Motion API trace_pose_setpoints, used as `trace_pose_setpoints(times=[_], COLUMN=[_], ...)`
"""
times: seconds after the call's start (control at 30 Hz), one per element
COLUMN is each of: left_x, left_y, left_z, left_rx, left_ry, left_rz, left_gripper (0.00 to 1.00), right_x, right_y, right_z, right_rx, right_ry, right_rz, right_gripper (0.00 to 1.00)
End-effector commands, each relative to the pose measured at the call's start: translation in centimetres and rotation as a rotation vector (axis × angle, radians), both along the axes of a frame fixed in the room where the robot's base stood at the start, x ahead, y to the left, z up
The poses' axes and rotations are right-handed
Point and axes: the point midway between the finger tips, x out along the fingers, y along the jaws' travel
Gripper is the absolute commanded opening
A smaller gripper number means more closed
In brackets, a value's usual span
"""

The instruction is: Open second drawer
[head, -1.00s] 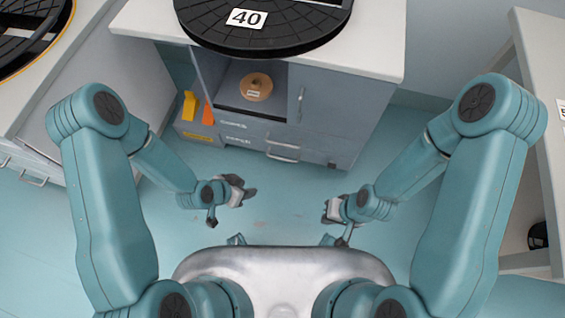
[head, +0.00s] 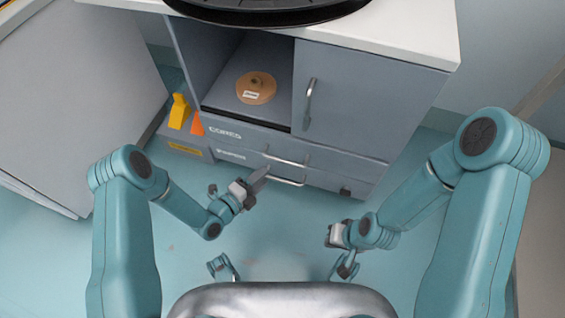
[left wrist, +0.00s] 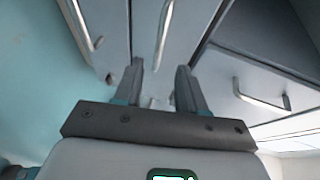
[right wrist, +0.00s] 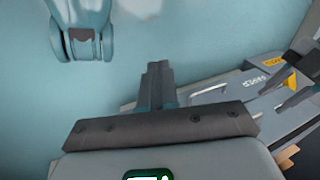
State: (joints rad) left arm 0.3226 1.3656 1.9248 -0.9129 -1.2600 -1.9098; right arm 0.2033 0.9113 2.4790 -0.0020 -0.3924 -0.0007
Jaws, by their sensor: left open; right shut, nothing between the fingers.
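The grey cabinet has two stacked drawers under its open bay. The upper drawer (head: 236,133), labelled "CORES", has a bar handle (head: 286,159). The second drawer (head: 318,180) sits below with its own bar handle (head: 290,182). Both look closed. My left gripper (head: 257,184) is open and empty in front of the drawers, near the second handle's left end. In the left wrist view its fingers (left wrist: 160,75) point at the drawer fronts, with the upper handle (left wrist: 164,35) ahead and the second handle (left wrist: 82,27) to the left. My right gripper (head: 331,237) is shut and empty over the floor.
A cabinet door with a vertical handle (head: 310,102) is right of the open bay, where a tan disc (head: 256,88) lies. Yellow (head: 179,111) and orange (head: 197,124) pieces stand at the cabinet's left. A black reel (head: 265,12) rests on top. Floor before the cabinet is clear.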

Motion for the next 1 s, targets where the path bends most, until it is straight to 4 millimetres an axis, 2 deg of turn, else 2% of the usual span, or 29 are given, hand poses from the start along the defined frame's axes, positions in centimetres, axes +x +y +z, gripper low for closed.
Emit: trace_pose_setpoints(times=[0.03, 0.4, 0.6, 0.87, 1.0], left_x=[0.9, 6.7, 8.0, 8.1, 8.1], left_y=[-1.0, -5.9, -6.8, -6.9, -6.9], left_z=[-0.7, -2.0, -2.0, -1.9, -2.0], left_rx=[0.002, 0.001, 0.000, -0.001, -0.001], left_ry=[-0.004, 0.001, 0.003, 0.004, 0.004], left_rz=[-0.006, 0.000, 0.003, 0.004, 0.004], left_gripper=[0.40, 0.40, 0.40, 0.40, 0.00], right_x=[0.3, 2.5, 2.9, 3.0, 3.0], right_y=[-0.1, -0.5, -0.6, -0.6, -0.6], right_z=[-1.0, -3.7, -4.1, -4.0, -4.0], right_rx=[-0.002, -0.017, -0.019, -0.019, -0.019], right_ry=[-0.009, -0.085, -0.100, -0.101, -0.101], right_rz=[0.000, -0.011, -0.013, -0.012, -0.012], right_gripper=[0.00, 0.00, 0.00, 0.00, 0.00])
